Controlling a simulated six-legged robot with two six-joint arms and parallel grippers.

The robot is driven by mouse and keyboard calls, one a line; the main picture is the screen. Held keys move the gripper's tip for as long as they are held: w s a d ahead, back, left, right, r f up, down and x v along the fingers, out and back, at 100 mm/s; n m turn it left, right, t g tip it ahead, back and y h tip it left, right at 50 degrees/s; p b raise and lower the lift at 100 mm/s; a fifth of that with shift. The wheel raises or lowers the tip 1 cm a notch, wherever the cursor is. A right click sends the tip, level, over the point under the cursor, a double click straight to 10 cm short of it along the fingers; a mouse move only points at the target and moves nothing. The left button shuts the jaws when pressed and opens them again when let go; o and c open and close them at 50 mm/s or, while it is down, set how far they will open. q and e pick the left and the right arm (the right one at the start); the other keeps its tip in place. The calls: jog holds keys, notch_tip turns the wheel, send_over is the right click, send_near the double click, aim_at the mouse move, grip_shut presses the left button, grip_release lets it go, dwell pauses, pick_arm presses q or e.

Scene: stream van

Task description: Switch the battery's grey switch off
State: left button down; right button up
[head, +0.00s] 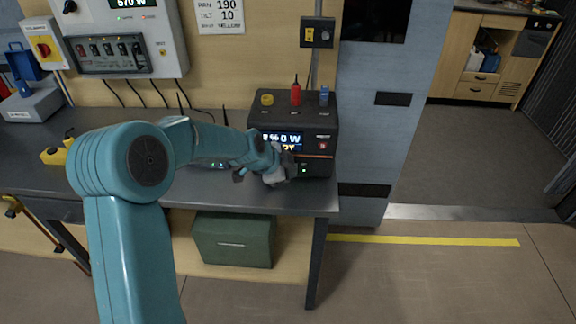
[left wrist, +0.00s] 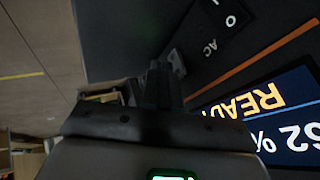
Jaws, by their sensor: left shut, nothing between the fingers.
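The battery (head: 321,125) is a black box with an orange stripe and a lit display, on the right end of the dark bench. In the left wrist view its display (left wrist: 270,115) reads "READ" and "62 %", partly cut off, beside printed marks "O" and "AC". A small grey part (left wrist: 176,62), perhaps the switch, shows just beside my fingertips; its position is unclear. My left gripper (head: 287,168) is shut and empty, low at the battery's front face. It also shows in the left wrist view (left wrist: 158,85). Whether it touches the grey part cannot be told. My right gripper is out of view.
The dark bench (head: 322,198) carries the battery, with red, yellow and blue items on the battery's top. A green case (head: 233,240) stands under the bench. A wall panel (head: 112,58) with several switches hangs behind. The floor to the right is clear.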

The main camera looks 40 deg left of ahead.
pick_arm(q)
jog(key=shift+w+a+r, duration=0.1)
jog(key=shift+w+a, duration=0.15)
jog(key=shift+w, duration=0.2)
jog(key=shift+w+a+b, duration=0.2)
jog(key=shift+w+b, duration=0.05)
jog(key=shift+b, duration=0.45)
jog(key=shift+r+p, duration=0.15)
jog(key=shift+p, duration=0.15)
